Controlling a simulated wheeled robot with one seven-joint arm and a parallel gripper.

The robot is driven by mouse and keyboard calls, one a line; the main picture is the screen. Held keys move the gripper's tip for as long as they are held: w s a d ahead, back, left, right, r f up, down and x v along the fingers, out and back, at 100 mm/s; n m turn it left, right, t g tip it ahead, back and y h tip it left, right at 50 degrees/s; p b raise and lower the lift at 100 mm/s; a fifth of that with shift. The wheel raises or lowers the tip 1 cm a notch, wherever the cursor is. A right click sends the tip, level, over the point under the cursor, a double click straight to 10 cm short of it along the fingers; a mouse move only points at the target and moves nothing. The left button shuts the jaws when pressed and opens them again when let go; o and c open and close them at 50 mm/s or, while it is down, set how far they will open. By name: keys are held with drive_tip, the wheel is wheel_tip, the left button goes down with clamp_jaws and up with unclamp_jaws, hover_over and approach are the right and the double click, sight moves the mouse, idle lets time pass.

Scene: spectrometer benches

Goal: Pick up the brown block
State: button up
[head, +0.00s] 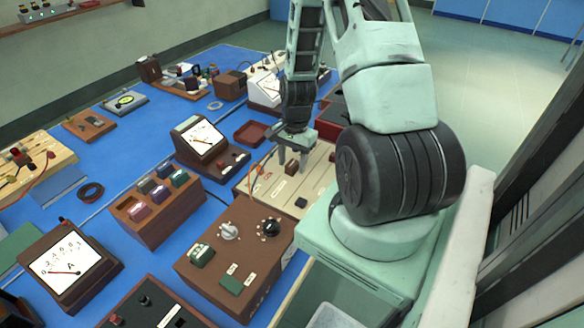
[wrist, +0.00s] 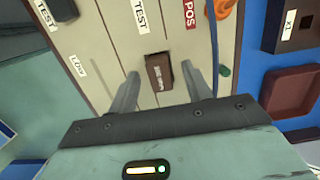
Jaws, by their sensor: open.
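The brown block (wrist: 158,72) is a small dark brown piece with a pale label on its side. It rests on a cream panel (wrist: 115,55) with printed labels. In the wrist view my gripper (wrist: 162,77) is open, with one finger on each side of the block and visible gaps between. Nothing is held.
A dark block (wrist: 62,10) sits on the panel's left in the wrist view. A red tray (wrist: 292,90) lies to the right. A brown control box (head: 215,265), a meter (head: 200,137) and a rack of coloured blocks (head: 158,225) crowd the blue bench (head: 130,145).

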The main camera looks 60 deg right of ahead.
sight(292, 163)
clamp_jaws()
drive_tip(key=shift+r, duration=0.1)
wheel_tip(292, 163, up, 13)
drive_tip(key=p, duration=0.2)
idle(1.0)
